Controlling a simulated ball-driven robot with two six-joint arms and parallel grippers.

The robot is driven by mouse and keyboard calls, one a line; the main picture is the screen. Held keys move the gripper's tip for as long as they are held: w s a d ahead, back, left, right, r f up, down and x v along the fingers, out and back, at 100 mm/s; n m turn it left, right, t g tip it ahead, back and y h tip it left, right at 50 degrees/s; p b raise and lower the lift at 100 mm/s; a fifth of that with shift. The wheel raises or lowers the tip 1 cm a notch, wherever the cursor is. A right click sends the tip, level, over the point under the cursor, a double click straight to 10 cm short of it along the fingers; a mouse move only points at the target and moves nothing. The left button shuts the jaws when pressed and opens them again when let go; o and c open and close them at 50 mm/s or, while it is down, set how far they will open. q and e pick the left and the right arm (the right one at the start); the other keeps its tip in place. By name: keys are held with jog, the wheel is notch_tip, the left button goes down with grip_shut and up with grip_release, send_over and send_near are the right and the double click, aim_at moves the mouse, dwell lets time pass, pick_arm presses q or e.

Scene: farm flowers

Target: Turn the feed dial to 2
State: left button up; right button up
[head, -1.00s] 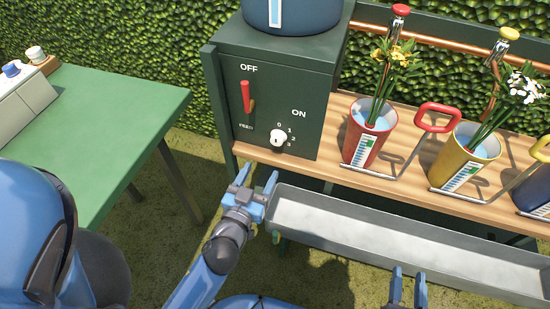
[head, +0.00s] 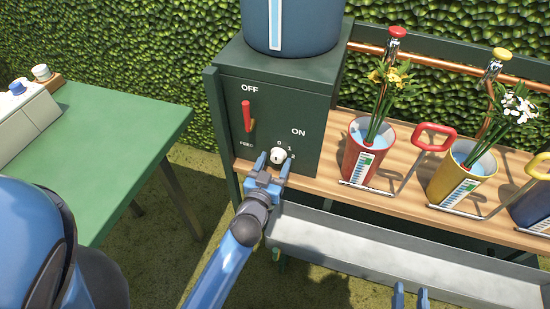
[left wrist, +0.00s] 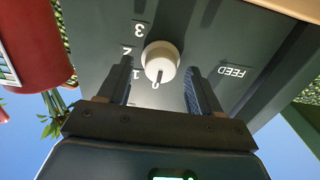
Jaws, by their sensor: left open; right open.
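The white feed dial (head: 278,156) sits low on the dark green control box (head: 230,95), beside the numbers 0 to 3. It also shows in the left wrist view (left wrist: 161,58), where its dark pointer line is towards the 0. My left gripper (head: 272,165) is open in front of the dial. In the left wrist view the fingers of that gripper (left wrist: 158,88) stand on both sides of the dial, with gaps between them and it. My right gripper (head: 411,297) is open and empty at the bottom edge of the head view.
A red lever (head: 247,116) is on the box above left of the dial. A red cup (head: 366,155) and a yellow cup (head: 460,172) with flowers stand on the wooden shelf to the right. A grey trough (head: 400,262) lies below the shelf. A green table (head: 110,140) is at left.

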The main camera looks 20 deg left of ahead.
pick_arm(q)
jog(key=shift+w, duration=0.5)
jog(key=c, duration=1)
